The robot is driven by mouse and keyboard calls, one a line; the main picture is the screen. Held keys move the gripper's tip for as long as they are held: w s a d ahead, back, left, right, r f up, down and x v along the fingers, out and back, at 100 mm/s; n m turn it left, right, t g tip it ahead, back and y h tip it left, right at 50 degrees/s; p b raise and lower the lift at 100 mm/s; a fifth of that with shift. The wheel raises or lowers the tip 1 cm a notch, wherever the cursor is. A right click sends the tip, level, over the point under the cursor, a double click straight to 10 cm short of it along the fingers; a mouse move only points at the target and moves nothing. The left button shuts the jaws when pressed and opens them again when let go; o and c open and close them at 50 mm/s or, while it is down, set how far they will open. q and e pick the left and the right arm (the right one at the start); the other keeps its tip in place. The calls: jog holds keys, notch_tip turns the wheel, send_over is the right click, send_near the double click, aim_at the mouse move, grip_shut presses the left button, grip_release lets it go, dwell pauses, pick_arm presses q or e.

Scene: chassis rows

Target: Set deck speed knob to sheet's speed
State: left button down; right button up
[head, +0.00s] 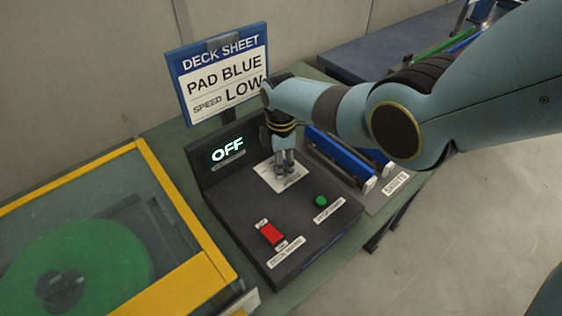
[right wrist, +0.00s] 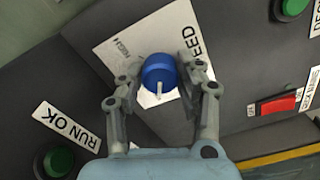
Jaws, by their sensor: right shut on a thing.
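The deck sheet (head: 222,72) reads PAD BLUE, SPEED LOW. The deck's display (head: 227,150) shows OFF in lit letters. The blue speed knob (right wrist: 157,72) sits on a white dial plate (right wrist: 120,40) in the right wrist view; its white pointer mark points towards the bottom of that view. My right gripper (head: 285,166) reaches down to the plate from above. In the right wrist view its fingers (right wrist: 160,62) are on both sides of the knob, shut on it. In the head view the gripper hides the knob. My left gripper is not in view.
The black console (head: 235,205) carries a red switch (head: 271,233) and a green button (head: 320,201) near the knob. Blue rollers (head: 345,157) lie to its right. A yellow-framed clear cover (head: 165,185) over a green disc (head: 75,270) stands left.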

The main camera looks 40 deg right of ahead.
dwell(0.3)
jog(key=o, duration=1.1)
jog(key=shift+o, duration=0.2)
notch_tip(320, 180, up, 12)
